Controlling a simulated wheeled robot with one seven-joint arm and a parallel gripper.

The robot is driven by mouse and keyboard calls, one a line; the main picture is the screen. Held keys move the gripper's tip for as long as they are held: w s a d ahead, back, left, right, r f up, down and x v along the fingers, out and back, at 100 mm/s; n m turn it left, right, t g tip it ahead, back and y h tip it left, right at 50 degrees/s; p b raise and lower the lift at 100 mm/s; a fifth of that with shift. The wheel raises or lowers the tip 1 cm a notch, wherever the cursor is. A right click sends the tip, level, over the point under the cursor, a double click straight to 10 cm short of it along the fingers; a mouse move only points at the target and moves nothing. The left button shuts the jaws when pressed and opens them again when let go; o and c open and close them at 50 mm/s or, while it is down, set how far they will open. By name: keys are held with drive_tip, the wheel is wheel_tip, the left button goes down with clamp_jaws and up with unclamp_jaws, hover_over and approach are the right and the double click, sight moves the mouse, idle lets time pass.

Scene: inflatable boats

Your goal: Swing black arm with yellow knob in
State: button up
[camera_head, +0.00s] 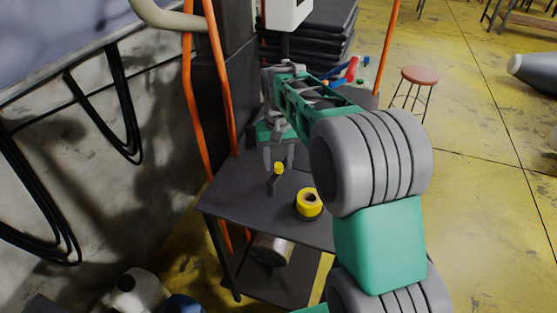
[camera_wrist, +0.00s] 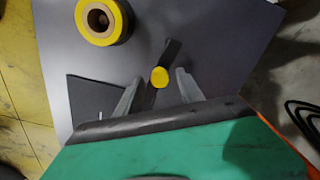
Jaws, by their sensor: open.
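The black arm (camera_head: 272,184) with the yellow knob (camera_head: 278,168) stands at the dark table, just below my gripper (camera_head: 278,163). In the wrist view the yellow knob (camera_wrist: 160,78) lies between the two grey fingertips of my gripper (camera_wrist: 158,80), with a gap on each side. The black arm (camera_wrist: 172,50) reaches away past the knob and also runs back between the fingers. My gripper is open and points down. I cannot tell whether the fingertips are level with the knob or above it. The black arm's pivot is not clear.
A yellow tape roll (camera_head: 308,204) lies on the dark table (camera_head: 230,201), right of the knob; it also shows in the wrist view (camera_wrist: 101,22). Red and blue items (camera_head: 352,70) lie behind my arm. An orange cable (camera_head: 222,75) hangs left of the gripper.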

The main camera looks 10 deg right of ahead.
drive_tip(key=shift+c, duration=0.5)
clamp_jaws()
idle(0.8)
